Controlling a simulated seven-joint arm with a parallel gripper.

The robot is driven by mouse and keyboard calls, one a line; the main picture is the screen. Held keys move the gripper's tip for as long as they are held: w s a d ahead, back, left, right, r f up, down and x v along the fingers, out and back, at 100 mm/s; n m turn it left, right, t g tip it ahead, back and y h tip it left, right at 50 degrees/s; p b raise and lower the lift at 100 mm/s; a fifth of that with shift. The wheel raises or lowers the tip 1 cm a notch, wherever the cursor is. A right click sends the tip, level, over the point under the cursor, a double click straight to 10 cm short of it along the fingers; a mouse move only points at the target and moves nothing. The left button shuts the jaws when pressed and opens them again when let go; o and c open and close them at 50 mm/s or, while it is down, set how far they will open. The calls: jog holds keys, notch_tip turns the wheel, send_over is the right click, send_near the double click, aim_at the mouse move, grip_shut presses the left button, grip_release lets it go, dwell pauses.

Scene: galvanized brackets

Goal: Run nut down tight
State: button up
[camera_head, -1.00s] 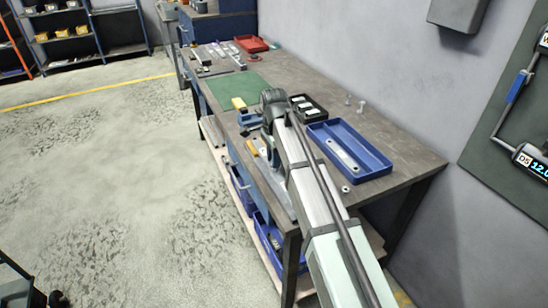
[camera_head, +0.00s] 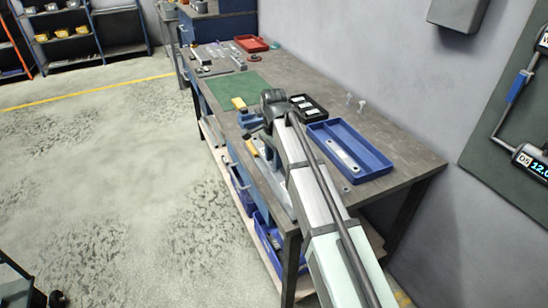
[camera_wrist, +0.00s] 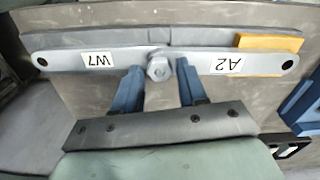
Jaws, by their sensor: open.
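In the wrist view two flat grey metal bars, one labelled W7 (camera_wrist: 100,60) and one labelled A2 (camera_wrist: 235,63), meet end to end in a line. A hex nut (camera_wrist: 159,69) sits at their joint in the middle. My gripper (camera_wrist: 160,68) is open, with one blue finger on each side of the nut and gaps showing between fingers and nut. I cannot tell how far down the nut sits. In the head view my own arm hides the joint and the nut.
A yellow block (camera_wrist: 268,42) lies by the A2 bar, and a blue fixture (camera_wrist: 302,105) stands at the right. On the bench (camera_head: 400,165) are a blue tray (camera_head: 375,165) with a bar in it, a black tray (camera_head: 308,106), upright bolts (camera_head: 361,105) and a green mat (camera_head: 245,90).

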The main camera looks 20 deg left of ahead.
jog(key=shift+n, duration=10.9)
grip_shut()
